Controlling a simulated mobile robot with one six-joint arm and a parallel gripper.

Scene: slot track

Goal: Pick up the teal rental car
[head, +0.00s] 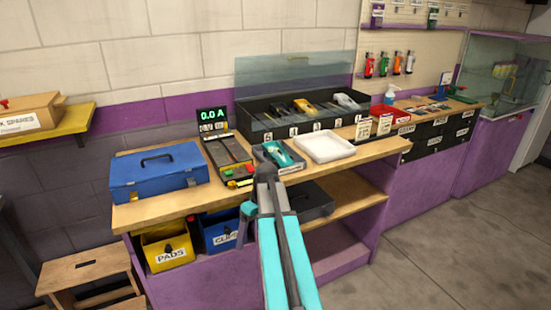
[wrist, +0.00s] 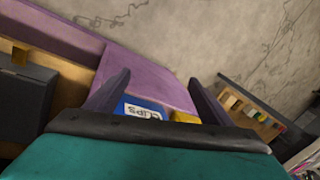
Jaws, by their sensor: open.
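The teal rental car (head: 279,153) sits in a small grey open-topped box on the wooden counter, left of a white tray, in the head view. The car is not in the wrist view. My teal arm reaches up from the bottom of the head view, and its elbow partly covers the front of that box. My gripper (wrist: 158,88) is open and empty in the wrist view. It hangs at the counter's front, below and left of the car, with the blue CLIPS bin (wrist: 142,108) beyond its fingers. The fingers are hard to make out in the head view.
A blue toolbox (head: 157,172) and a black unit with a 0.0 A display (head: 211,115) stand left of the car. The white tray (head: 325,148) is at its right. A black slotted rack (head: 262,124) with more cars stands behind. A dark box (head: 308,199) is on the shelf below.

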